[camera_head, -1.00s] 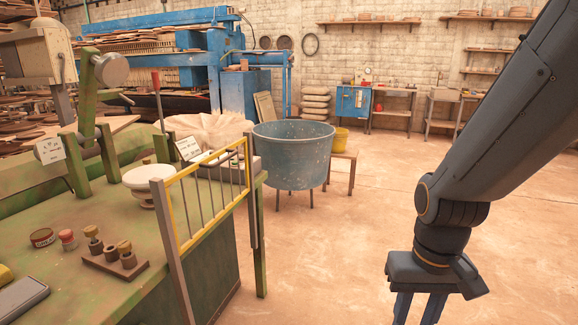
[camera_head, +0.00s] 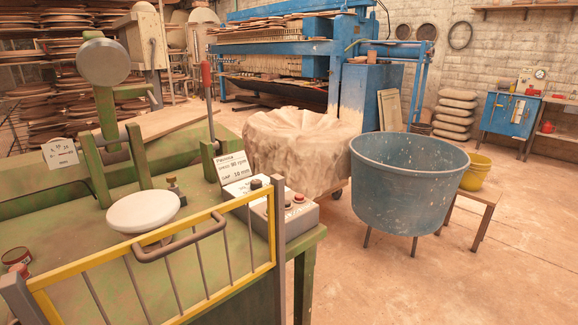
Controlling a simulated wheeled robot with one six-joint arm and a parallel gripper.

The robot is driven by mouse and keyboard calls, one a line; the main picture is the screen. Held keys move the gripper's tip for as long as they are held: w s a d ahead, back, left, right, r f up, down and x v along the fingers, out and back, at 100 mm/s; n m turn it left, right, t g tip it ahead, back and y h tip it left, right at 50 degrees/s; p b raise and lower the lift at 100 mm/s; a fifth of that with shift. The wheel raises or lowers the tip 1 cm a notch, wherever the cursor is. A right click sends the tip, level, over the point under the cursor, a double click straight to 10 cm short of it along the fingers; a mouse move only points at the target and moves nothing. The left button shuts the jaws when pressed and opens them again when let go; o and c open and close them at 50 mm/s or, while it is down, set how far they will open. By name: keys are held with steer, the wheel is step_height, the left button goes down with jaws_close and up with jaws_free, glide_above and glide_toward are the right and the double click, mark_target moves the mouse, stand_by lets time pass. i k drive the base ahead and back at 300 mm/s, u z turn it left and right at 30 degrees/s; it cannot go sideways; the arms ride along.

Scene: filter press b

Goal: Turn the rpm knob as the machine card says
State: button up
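The machine card (camera_head: 233,167) is a white card standing at the right end of the green machine. Its small print seems to read 90 rpm and a gap of 10 mm. The guard hides part of the box. My gripper is not in view.
The yellow guard (camera_head: 108,258) with grey bars and a handle runs along the green bench's front. A white disc (camera_head: 143,210) sits behind it. A blue tub (camera_head: 408,190) stands right of the bench, beside a stool with a yellow bucket (camera_head: 476,172). Floor at right is clear.

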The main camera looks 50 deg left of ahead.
mark_target(255, 184)
steer(key=u, duration=0.3)
steer(key=i, duration=1)
steer(key=u, duration=1.55)
steer(key=i, duration=0.75)
steer(key=u, duration=0.75)
